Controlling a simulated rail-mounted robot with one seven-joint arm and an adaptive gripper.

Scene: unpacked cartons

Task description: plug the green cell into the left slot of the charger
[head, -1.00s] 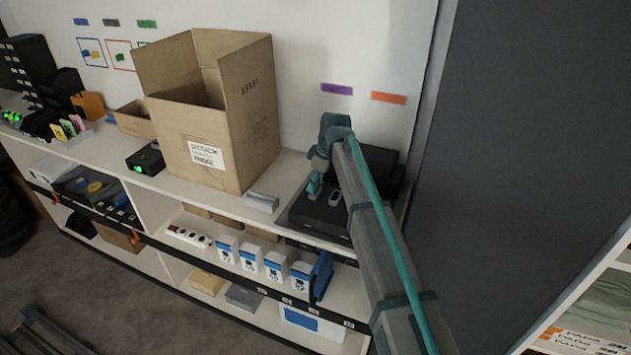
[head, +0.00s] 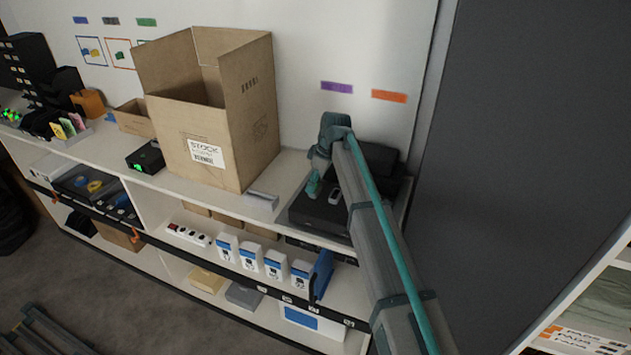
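My arm reaches in from the lower right, and its end hangs over a black case (head: 303,214) on the right end of the shelf top. My gripper (head: 314,184) is a small teal shape above or at the case; its fingers are too small to tell open from shut. A black box with a green light (head: 145,158) stands left of the large carton. I cannot tell for certain which thing is the charger, and I cannot make out the green cell or the left slot.
A tall open carton (head: 205,150) stands left of my gripper. A small grey-white block (head: 262,200) lies at the shelf's front edge. Several blue-and-white packs (head: 250,255) stand on the shelf below. A dark grey panel (head: 530,150) rises to the right.

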